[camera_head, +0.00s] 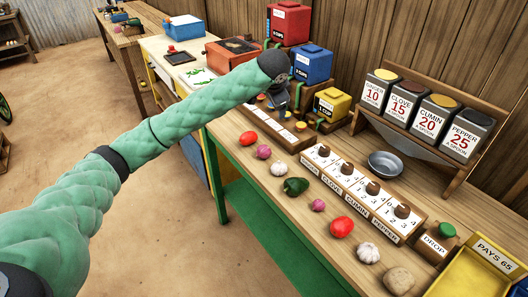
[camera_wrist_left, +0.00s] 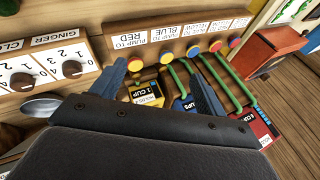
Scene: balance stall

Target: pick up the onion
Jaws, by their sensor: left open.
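Two small pink-purple bulbs that look like onions lie in the row of produce along the table's front edge. One onion (camera_head: 263,152) is between a red tomato (camera_head: 248,138) and a garlic bulb (camera_head: 278,168). The other onion (camera_head: 318,205) is between a green pepper (camera_head: 295,186) and a second tomato (camera_head: 342,227). My left gripper (camera_head: 279,98) is above the table, behind and above the first onion, partly hidden by its own wrist. In the left wrist view my left gripper (camera_wrist_left: 160,82) is open with nothing between its fingers; no onion shows there. My right gripper is out of view.
A dial box (camera_head: 360,190) stands behind the produce, with a metal bowl (camera_head: 386,165) and a spice rack (camera_head: 425,130) beyond. Red, blue and yellow cup boxes (camera_head: 332,104) stand near the gripper. A garlic bulb (camera_head: 368,252) and potato (camera_head: 398,280) lie at the near end.

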